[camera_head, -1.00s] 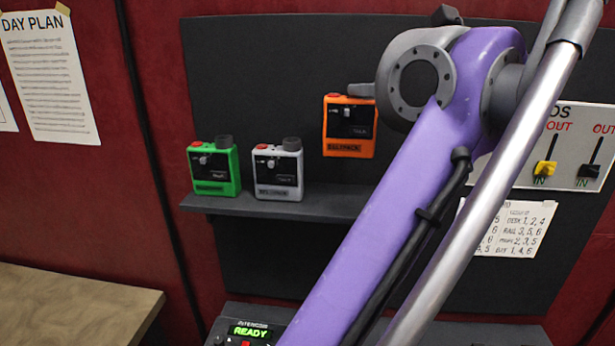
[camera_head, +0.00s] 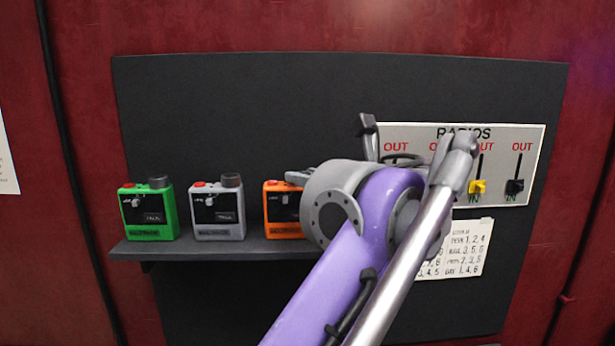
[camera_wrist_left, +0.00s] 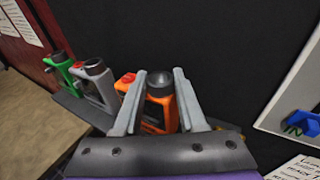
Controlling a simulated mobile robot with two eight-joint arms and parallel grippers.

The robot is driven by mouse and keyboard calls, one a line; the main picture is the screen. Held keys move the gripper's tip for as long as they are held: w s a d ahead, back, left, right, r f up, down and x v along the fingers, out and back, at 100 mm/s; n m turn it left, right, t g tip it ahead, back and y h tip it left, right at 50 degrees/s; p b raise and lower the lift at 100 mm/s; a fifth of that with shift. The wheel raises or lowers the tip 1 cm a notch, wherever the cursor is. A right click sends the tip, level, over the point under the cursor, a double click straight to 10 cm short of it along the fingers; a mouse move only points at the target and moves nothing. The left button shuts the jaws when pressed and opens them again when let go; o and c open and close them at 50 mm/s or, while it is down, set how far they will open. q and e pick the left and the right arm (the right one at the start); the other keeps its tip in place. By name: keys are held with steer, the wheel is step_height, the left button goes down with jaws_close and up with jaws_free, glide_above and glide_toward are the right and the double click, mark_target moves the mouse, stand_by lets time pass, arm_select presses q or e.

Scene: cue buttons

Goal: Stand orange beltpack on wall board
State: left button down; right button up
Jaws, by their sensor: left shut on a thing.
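The orange beltpack (camera_head: 283,210) is upright at the shelf (camera_head: 210,248) on the dark wall board (camera_head: 240,110), just right of the grey beltpack (camera_head: 217,210). Its base is level with its neighbours; I cannot tell whether it touches the shelf. My left gripper (camera_head: 298,178) is shut on it near the top, and my arm hides its right side. In the left wrist view the gripper fingers (camera_wrist_left: 157,82) are on both sides of the orange beltpack (camera_wrist_left: 153,112), with its dark knob between them. My right gripper is not in view.
A green beltpack (camera_head: 149,212) stands at the shelf's left end. A white RADIOS panel (camera_head: 530,140) with sliders is on the board at the right, above a paper list (camera_head: 470,245). My purple arm hides the shelf's right part.

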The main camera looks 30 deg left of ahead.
arm_select(q)
steer(key=shift+c, duration=2.4)
jaws_free()
steer(key=shift+s, duration=0.1)
steer(key=shift+r, duration=0.1)
steer(key=v, duration=1.2)
steer(key=shift+p, duration=0.35)
